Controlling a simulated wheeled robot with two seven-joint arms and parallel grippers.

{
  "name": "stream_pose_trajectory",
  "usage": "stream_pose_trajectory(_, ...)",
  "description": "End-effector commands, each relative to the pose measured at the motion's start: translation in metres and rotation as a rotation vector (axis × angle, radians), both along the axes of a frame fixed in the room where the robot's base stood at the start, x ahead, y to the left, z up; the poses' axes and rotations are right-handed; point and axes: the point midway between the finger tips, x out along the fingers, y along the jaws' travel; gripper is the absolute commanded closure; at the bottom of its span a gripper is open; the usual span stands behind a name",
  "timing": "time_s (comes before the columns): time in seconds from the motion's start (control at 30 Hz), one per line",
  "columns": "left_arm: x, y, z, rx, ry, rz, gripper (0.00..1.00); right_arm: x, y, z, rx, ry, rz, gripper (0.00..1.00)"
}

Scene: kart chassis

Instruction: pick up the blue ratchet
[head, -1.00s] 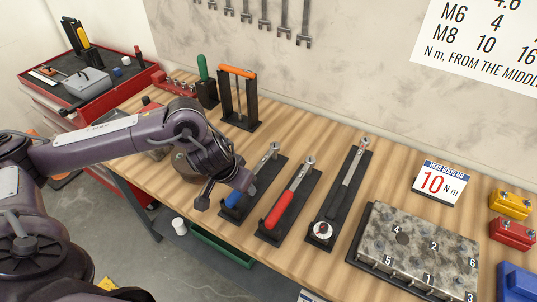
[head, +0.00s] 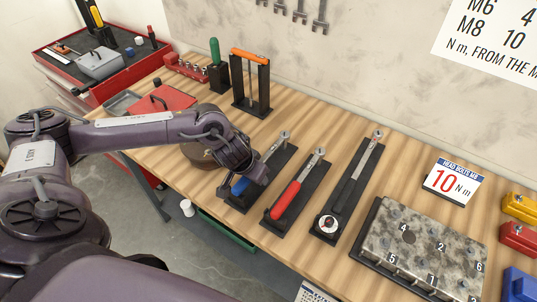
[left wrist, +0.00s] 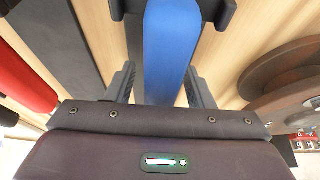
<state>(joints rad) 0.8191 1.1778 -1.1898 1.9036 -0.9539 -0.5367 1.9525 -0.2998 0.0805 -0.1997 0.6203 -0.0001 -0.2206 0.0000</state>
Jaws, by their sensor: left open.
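The blue ratchet (head: 242,185) lies in a black holder on the wooden bench, its silver head pointing to the back right. My left gripper (head: 250,178) is over its blue handle and hides part of it. In the left wrist view the blue handle (left wrist: 168,50) runs between the two open fingers of the left gripper (left wrist: 162,88), one on each side. I cannot tell whether the fingers touch the handle. The right gripper is not in view.
A red-handled ratchet (head: 290,195) and a black torque wrench (head: 350,185) lie in holders to the right. A round brown object (head: 200,155) sits close left of the gripper. An engine block (head: 420,245) stands at the bench's front right.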

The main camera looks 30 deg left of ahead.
Motion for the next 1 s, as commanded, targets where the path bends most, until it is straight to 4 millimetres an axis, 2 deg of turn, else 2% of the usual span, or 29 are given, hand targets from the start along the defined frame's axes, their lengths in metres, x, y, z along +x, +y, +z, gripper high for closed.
stream_pose_trajectory(0.13, 0.0001, 0.0001, 0.0001, 0.000, 0.000, 0.000, 0.52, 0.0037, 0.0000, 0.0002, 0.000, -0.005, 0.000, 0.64)
stream_pose_trajectory(0.17, -0.0001, 0.0001, 0.0002, 0.000, 0.000, 0.000, 0.54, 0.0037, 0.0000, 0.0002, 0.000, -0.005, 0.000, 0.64)
stream_pose_trajectory(0.5, -0.0001, 0.0002, 0.0004, 0.000, 0.000, 0.000, 0.99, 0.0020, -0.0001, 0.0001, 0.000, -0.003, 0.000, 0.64)
stream_pose_trajectory(1.0, 0.0010, -0.0001, 0.0063, 0.000, -0.003, 0.000, 1.00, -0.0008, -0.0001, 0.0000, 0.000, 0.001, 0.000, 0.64)
